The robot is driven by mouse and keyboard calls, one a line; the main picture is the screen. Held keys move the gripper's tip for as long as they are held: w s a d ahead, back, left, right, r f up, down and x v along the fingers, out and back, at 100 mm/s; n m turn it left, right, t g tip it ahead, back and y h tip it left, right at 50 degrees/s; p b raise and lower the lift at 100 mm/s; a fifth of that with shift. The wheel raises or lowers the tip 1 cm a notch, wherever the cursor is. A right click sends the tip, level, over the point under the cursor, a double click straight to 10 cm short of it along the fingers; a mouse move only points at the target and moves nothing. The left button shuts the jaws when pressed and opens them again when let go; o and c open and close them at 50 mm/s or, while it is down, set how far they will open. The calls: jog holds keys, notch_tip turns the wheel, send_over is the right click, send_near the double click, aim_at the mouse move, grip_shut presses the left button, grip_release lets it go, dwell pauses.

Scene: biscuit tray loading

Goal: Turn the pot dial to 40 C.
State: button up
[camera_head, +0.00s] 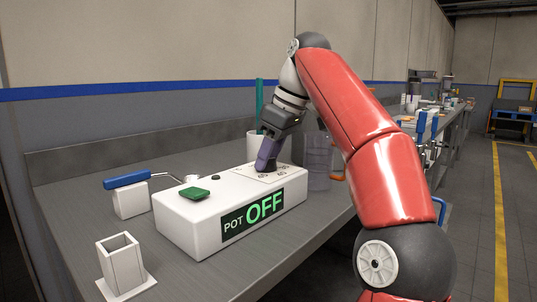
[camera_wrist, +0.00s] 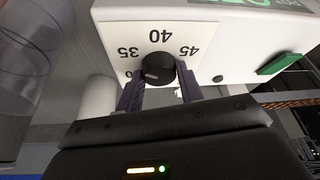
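The white pot control box (camera_head: 180,222) stands on the bench; its display (camera_head: 253,215) reads "POT OFF". In the wrist view the black dial (camera_wrist: 157,68) sits on a white scale plate marked 35, 40 and 45, which appear upside down. Another mark at lower left is partly hidden by a finger. The dial's pale pointer line points lower left, away from 40. My gripper (camera_wrist: 160,80) is open, its two dark fingers on either side of the dial; I cannot tell if they touch it. In the head view my gripper (camera_head: 267,160) hides the dial.
A green button (camera_head: 194,193) is on the box top. A blue-handled lever (camera_head: 127,179) and a white square holder (camera_head: 118,262) stand to the left. A clear container (camera_head: 317,165) stands close behind the gripper, right of a white cylinder (camera_head: 253,146).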

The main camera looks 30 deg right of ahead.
jog(key=c, duration=0.4)
jog(key=shift+m, duration=0.4)
jog(key=shift+a+m+h+b, duration=0.15)
jog(key=shift+m+h+b, duration=0.25)
jog(key=shift+m, duration=0.5)
jog(key=m, duration=0.1)
jog(key=m+h, duration=0.1)
jog(key=m, duration=0.1)
jog(key=shift+s+a+r+m+t+h+p, duration=0.1)
jog(key=shift+m+t+h+p, duration=0.2)
jog(key=shift+t+p, duration=0.1)
jog(key=m+h, duration=0.1)
jog(key=m, duration=0.1)
jog(key=m+h, duration=0.1)
jog(key=m, duration=0.2)
jog(key=shift+a, duration=0.1)
jog(key=shift+m, duration=0.4)
jog(key=o, duration=1)
